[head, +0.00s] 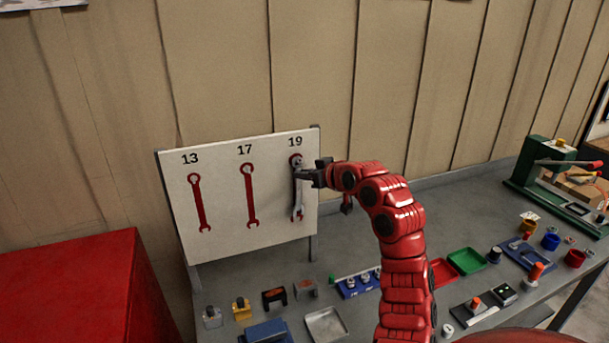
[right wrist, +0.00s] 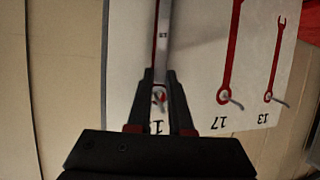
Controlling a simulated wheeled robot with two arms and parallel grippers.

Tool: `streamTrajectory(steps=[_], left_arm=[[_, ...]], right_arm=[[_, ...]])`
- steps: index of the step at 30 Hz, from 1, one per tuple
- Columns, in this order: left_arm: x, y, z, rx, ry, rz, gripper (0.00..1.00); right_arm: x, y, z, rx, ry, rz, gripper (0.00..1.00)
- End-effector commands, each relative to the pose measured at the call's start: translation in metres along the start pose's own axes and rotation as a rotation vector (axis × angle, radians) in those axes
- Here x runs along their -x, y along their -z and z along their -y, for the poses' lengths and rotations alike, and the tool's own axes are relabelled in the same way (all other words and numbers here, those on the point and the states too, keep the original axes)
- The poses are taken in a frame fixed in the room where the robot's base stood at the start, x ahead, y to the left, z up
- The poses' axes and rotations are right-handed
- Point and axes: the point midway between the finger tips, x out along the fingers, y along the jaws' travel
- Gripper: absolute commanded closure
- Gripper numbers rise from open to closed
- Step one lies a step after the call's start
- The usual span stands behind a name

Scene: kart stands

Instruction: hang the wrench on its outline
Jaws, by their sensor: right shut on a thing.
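A white board (head: 265,222) bears red wrench outlines marked 13, 17 and 19. The silver wrench (head: 297,207) hangs upright in front of the 19 outline (head: 296,158), with its open end down. My right gripper (head: 301,174) is shut on its upper part. In the right wrist view, the fingers (right wrist: 157,75) close around the wrench shaft (right wrist: 163,42), with the board behind. The wrench covers most of the 19 outline; some red shows near its upper end. I cannot tell whether its ring is on the peg. My left gripper is not in view.
Pegs show on the 17 outline (right wrist: 224,96) and 13 outline (right wrist: 268,97). The grey bench (head: 385,210) holds a red tray (head: 443,271), a green tray (head: 467,261), a metal tray (head: 326,325) and several small parts. A red cabinet (head: 75,285) stands at left.

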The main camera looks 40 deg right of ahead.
Motion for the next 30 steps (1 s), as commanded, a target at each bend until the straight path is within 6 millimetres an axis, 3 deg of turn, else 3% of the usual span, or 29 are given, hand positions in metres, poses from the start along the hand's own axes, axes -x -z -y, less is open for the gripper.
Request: streamTrajectory(steps=[6, 7, 13, 23, 26, 30], left_arm=[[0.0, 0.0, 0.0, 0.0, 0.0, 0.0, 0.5], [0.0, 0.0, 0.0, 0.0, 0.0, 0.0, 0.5], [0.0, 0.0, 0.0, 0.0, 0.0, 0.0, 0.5], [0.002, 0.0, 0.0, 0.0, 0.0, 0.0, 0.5], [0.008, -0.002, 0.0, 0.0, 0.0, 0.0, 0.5], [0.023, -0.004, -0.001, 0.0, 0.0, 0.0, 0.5]], right_arm=[[0.0, 0.0, 0.0, 0.0, 0.0, -0.001, 1.0], [0.0, 0.0, 0.0, 0.0, 0.0, -0.001, 0.79], [0.0, 0.0, 0.0, 0.0, 0.0, -0.001, 0.46], [0.003, -0.001, -0.001, 0.0, -0.001, -0.002, 0.46], [0.013, -0.001, -0.001, 0.002, -0.002, -0.006, 0.46], [0.041, -0.004, -0.003, 0.002, -0.005, -0.005, 0.46]])
